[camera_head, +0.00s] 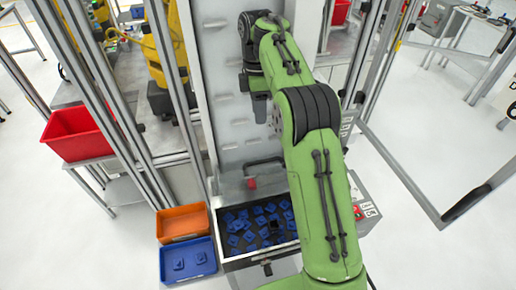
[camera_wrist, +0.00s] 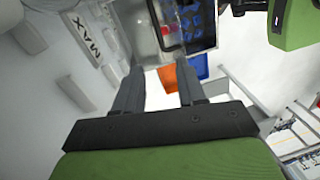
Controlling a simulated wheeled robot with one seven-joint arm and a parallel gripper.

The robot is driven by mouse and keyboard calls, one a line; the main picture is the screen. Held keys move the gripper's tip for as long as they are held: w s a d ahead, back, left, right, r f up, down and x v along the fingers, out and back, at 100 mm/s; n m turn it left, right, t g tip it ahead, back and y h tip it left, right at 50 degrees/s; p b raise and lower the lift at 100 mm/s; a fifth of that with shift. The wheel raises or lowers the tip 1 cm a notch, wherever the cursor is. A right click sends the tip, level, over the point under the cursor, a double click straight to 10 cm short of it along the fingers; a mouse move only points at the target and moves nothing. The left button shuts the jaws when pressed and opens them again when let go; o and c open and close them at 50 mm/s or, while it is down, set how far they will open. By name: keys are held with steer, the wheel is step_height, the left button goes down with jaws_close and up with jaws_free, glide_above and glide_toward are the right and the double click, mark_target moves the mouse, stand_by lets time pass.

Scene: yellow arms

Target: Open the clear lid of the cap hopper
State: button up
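The cap hopper (camera_head: 222,262) stands low in the middle of the head view, a grey box with many blue caps (camera_head: 255,222) inside. A small dark handle (camera_head: 267,269) sits at its front edge. The clear lid is hard to make out, and I cannot tell its position. The hopper also shows at the top of the wrist view (camera_wrist: 206,44). My gripper (camera_head: 261,108) is high above and behind the hopper, in front of the grey panel. In the wrist view its two fingers (camera_wrist: 158,78) are apart with nothing between them. My green arm covers the hopper's right side.
An orange bin (camera_head: 182,222) and a blue bin (camera_head: 188,262) with a few blue parts are left of the hopper. A red crate (camera_head: 78,133) stands at left. A grey panel (camera_head: 215,85) and metal frame posts (camera_head: 170,75) rise behind. Open floor lies at right.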

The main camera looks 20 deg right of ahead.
steer(key=w+f, duration=0.1)
steer(key=n+b, duration=0.1)
steer(key=b, duration=0.3)
glide_toward(264, 177)
steer(key=w+f, duration=0.2)
steer(key=f, duration=0.1)
steer(key=w+f, duration=0.1)
steer(key=f, duration=0.1)
steer(key=shift+w+d+f, duration=0.15)
steer(key=shift+w+f, duration=0.1)
steer(key=shift+w, duration=0.1)
jaws_close()
